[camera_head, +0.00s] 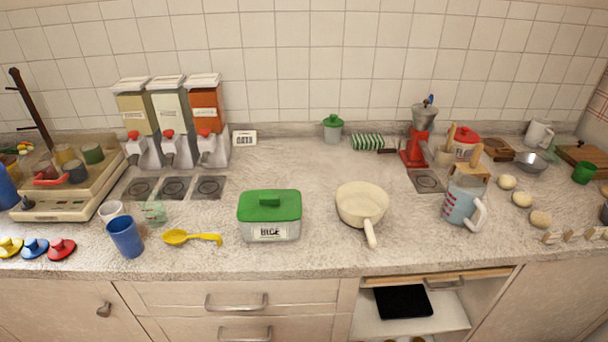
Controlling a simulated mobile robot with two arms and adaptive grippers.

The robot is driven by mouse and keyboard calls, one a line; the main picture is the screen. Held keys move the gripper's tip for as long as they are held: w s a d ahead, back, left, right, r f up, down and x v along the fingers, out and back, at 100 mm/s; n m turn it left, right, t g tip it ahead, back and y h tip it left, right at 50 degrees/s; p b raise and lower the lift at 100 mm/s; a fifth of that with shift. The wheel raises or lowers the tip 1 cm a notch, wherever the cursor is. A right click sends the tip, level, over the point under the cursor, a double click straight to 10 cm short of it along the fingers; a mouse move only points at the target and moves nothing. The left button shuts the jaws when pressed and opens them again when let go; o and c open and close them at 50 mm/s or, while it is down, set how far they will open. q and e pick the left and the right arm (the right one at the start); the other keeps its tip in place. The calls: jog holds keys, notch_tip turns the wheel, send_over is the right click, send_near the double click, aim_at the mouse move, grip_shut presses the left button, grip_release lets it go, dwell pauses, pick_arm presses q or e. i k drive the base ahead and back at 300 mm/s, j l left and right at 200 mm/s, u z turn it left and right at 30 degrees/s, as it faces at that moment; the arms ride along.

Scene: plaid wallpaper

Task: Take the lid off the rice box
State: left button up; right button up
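The rice box (270,232) stands on the counter near its front edge, a little left of the middle of the view. It is a pale grey box with a dark "RICE" label on its front. Its green lid (286,208) sits on top and covers it, with a small raised green handle (269,199) in the middle. The inside of the box is hidden. Neither of my grippers shows in this view.
A cream pan (361,205) stands right of the box, its handle toward the front. Dispensers (172,115) stand behind left. A measuring jug (461,203) is farther right. Counter behind the box is clear.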

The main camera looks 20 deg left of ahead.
aim_at(261, 205)
jog(key=k+j+z, duration=0.1)
jog(key=j+z, duration=0.15)
jog(key=j, duration=0.15)
jog(key=k+j+z, duration=0.35)
jog(key=j+z, duration=0.2)
jog(key=j, duration=0.15)
jog(key=k+j+z, duration=0.25)
